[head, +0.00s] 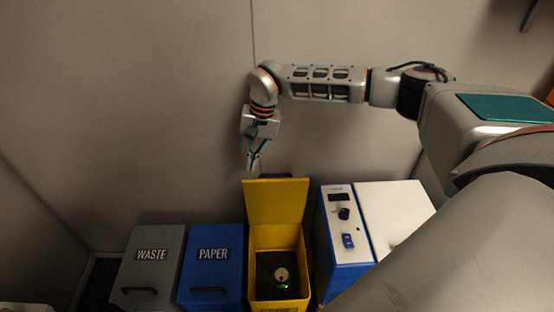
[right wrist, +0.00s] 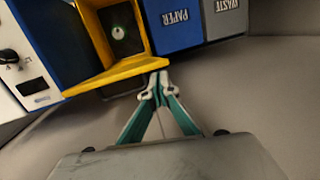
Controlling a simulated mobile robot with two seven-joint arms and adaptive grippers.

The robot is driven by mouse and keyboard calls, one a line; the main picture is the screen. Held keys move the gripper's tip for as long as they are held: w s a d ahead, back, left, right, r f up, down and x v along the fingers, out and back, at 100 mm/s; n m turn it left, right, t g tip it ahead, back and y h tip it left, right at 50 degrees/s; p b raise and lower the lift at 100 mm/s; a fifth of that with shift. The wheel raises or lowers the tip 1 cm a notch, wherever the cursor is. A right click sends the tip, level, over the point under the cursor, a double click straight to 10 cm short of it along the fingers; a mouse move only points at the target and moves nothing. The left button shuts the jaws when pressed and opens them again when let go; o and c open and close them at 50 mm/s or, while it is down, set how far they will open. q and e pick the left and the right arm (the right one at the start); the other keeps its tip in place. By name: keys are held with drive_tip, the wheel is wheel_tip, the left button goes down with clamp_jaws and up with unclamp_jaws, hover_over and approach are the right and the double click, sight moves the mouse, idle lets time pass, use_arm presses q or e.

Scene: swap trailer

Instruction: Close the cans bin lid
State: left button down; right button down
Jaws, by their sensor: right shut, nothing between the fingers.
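The yellow cans bin (head: 279,296) stands in the row of bins, with its yellow lid (head: 276,201) raised upright at the back against the wall side. Inside the open bin is a dark interior with a round pale can end (head: 281,274). My right gripper (head: 252,168) is shut and empty, pointing down just above and left of the lid's top edge, on its wall side. In the right wrist view the shut fingertips (right wrist: 156,88) are close to the edge of the lid (right wrist: 118,75); I cannot tell whether they touch. My left gripper is not in view.
A blue PAPER bin (head: 212,262) and a grey WASTE bin (head: 150,264), both with lids down, stand to the left. A blue and white machine (head: 345,235) with a knob and switch stands close on the right. The wall is right behind the bins.

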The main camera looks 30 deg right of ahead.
drive_tip(key=w+d+r+h, duration=0.25)
drive_tip(key=d+r, duration=0.25)
drive_tip(key=d, duration=0.6)
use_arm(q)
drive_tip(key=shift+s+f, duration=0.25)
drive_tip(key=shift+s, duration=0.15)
use_arm(e)
drive_tip(key=s+a+f, duration=0.1)
drive_tip(key=s+f, duration=0.2)
drive_tip(key=f, duration=0.7)
drive_tip(key=shift+f, duration=0.35)
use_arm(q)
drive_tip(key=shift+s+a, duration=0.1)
use_arm(e)
drive_tip(key=shift+s+a+h, duration=0.1)
drive_tip(key=shift+a+h, duration=0.05)
drive_tip(key=shift+h, duration=0.1)
